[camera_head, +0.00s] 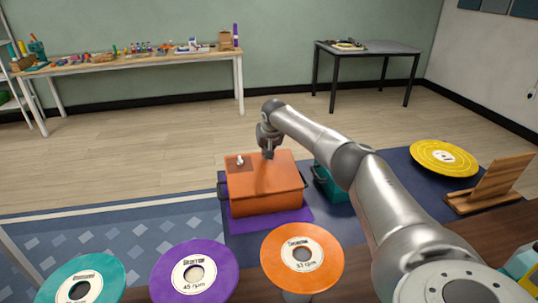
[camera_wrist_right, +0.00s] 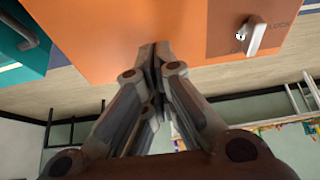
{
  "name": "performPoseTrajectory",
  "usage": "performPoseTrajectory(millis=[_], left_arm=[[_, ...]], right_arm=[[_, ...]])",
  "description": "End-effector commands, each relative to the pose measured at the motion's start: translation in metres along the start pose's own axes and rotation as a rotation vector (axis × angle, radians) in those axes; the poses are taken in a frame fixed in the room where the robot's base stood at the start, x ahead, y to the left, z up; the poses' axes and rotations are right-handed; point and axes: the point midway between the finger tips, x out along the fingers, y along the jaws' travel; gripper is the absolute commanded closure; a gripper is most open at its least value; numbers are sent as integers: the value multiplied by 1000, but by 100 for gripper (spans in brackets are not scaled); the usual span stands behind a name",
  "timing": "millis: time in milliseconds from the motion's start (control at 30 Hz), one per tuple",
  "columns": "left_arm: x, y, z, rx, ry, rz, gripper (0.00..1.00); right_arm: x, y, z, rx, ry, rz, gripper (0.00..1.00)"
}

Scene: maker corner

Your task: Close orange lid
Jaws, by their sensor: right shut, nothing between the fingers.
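The orange lid (camera_head: 278,174) lies over the orange box (camera_head: 268,203) on the mat. I cannot tell if a narrow gap remains between them. A small white latch (camera_head: 240,160) sits on the lid's left part. My right gripper (camera_head: 268,154) is over the lid's far edge, pointing down. In the right wrist view the shut, empty fingertips (camera_wrist_right: 155,50) are at or very near the orange surface (camera_wrist_right: 110,25); contact is unclear. The white latch (camera_wrist_right: 254,35) shows there beside partly visible lettering. My left gripper is not in view.
A teal box (camera_head: 330,184) stands just right of the orange one, partly behind my arm. Purple (camera_head: 225,272), orange (camera_head: 325,244) and teal (camera_head: 105,270) discs stand in front. A yellow disc (camera_head: 428,152) and wooden stand (camera_head: 490,185) are at right.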

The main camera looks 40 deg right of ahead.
Motion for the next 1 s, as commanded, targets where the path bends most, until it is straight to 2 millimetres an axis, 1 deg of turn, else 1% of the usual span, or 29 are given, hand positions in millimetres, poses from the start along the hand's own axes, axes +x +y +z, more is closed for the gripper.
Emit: performPoseTrajectory(millis=[67,433,567,767,867,1000], left_arm=[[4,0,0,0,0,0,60],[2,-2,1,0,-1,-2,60],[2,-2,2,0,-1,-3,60],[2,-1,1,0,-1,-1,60],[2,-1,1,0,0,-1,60],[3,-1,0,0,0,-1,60]], right_arm=[[3,0,-1,1,1,1,100],[2,0,-1,0,1,0,100],[-1,0,-2,0,2,0,100],[-20,1,-3,-2,4,-1,100],[-34,1,-2,-2,5,-1,100],[-58,1,-2,-1,4,-1,100]])
